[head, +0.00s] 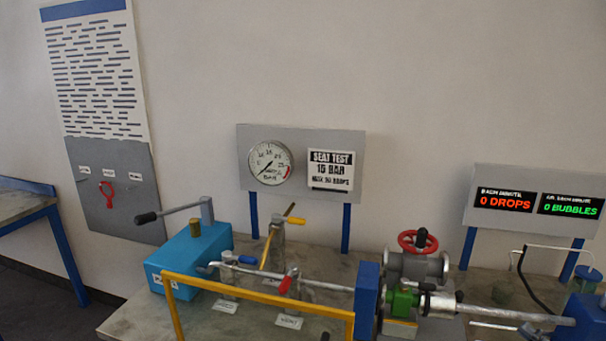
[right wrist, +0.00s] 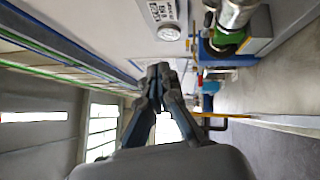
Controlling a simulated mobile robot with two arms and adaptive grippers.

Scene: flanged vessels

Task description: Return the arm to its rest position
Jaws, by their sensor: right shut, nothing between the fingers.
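My right gripper (right wrist: 159,72) shows in the right wrist view, its two dark fingers meeting at the tips with nothing between them. It is clear of contact as far as that view shows. In the head view I cannot make out its fingers. My left gripper is in neither view. A green and metal fitting (right wrist: 230,34) also shows at the top of the right wrist view.
A blue pump box (head: 190,260) with a lever stands at the bench's left. A yellow rail (head: 255,296) runs along the front. A gauge board (head: 242,160) and a display board (head: 480,215) reading 0 drops and 0 bubbles rise behind. Another table (head: 20,206) stands left.

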